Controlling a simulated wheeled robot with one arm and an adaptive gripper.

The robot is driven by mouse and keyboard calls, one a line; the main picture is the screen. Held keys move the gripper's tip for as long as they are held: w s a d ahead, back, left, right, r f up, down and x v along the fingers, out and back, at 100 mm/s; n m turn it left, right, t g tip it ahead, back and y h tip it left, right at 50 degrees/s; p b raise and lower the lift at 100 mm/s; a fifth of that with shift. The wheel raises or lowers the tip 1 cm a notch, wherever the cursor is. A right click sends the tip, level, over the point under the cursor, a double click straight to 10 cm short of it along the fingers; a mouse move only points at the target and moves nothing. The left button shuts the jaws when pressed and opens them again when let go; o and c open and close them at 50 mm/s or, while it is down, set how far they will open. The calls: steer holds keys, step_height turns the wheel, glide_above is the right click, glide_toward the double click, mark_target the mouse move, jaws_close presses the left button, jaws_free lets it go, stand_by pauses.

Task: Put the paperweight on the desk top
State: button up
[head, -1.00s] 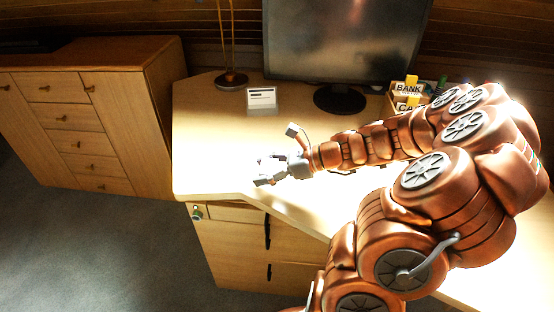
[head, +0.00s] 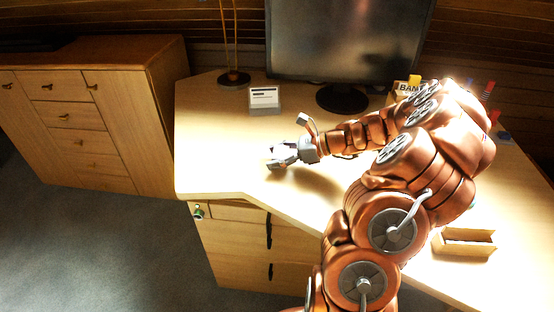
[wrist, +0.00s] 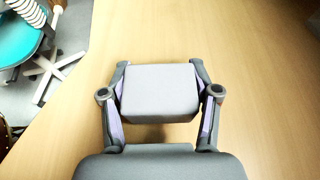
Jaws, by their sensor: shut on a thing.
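The paperweight (wrist: 160,92) is a plain grey block with rounded edges, held between the two fingers of my gripper (wrist: 160,98) in the wrist view. In the head view my gripper (head: 276,160) is over the left part of the desk top (head: 225,150), left of the rest of my arm. The block is hard to tell from the grey fingers there. Bare wood lies beneath it in the wrist view. A shadow falls on the desk near the gripper, and the block seems to be held above the surface; the exact gap is unclear.
A monitor (head: 345,40), a lamp base (head: 234,78) and a white card stand (head: 264,97) stand at the back. A box marked BANK (head: 408,86) is partly behind my arm. A small open wooden box (head: 465,243) lies at right. The left desk top is clear.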

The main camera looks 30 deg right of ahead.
steer(key=shift+f, duration=0.6)
steer(key=o, duration=1.4)
steer(key=shift+f, duration=0.15)
steer(key=shift+c, duration=0.2)
